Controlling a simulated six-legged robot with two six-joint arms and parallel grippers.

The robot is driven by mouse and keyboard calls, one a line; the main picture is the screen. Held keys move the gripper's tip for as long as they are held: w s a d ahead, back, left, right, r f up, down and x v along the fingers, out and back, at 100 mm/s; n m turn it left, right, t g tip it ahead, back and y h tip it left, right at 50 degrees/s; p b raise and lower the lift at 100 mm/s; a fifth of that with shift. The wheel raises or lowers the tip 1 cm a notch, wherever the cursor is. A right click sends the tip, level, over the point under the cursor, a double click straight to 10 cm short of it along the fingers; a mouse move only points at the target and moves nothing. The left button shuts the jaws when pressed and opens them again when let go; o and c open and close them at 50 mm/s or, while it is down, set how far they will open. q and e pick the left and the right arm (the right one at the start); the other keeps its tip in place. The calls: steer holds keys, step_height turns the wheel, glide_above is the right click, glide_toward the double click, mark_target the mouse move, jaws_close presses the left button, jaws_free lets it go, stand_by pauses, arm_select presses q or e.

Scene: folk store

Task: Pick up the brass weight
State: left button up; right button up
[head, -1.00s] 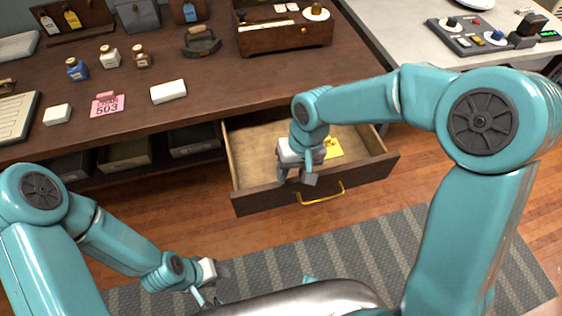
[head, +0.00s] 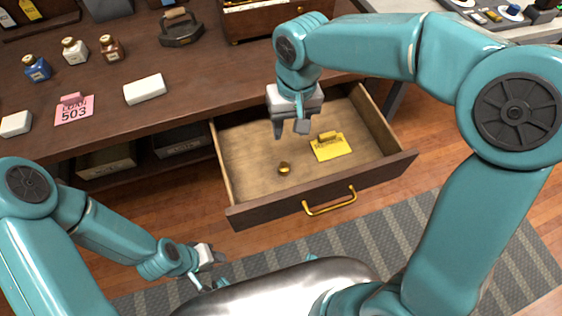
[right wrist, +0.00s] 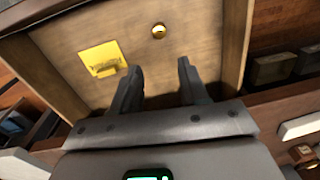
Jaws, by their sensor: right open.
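The small brass weight (head: 284,169) sits on the wooden floor of the open drawer (head: 240,152), left of a yellow card. In the right wrist view the brass weight (right wrist: 158,31) lies beyond the fingertips, roughly between their lines. My right gripper (head: 290,134) is open and empty above the drawer, behind the weight and apart from it; its two fingers show in the right wrist view (right wrist: 160,78). My left gripper (head: 215,268) is low at the left, over the floor and away from the drawer; its jaw opening is too small to judge.
The yellow card (head: 330,147) with a clip lies in the drawer. The drawer front has a brass handle (head: 330,201). On the counter stand an iron (head: 181,30), several small bottles, a white block (head: 145,89) and a pink 503 tag (head: 74,110).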

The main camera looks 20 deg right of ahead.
steer(key=b, duration=0.2)
glide_above(284, 164)
steer(key=f, duration=1)
steer(key=shift+s+d+f, duration=0.1)
steer(key=shift+d, duration=0.1)
steer(key=f, duration=0.6)
steer(key=shift+a, duration=0.2)
arm_select(q)
steer(key=shift+w+f, duration=0.25)
steer(key=shift+f, duration=0.8)
arm_select(e)
jaws_close()
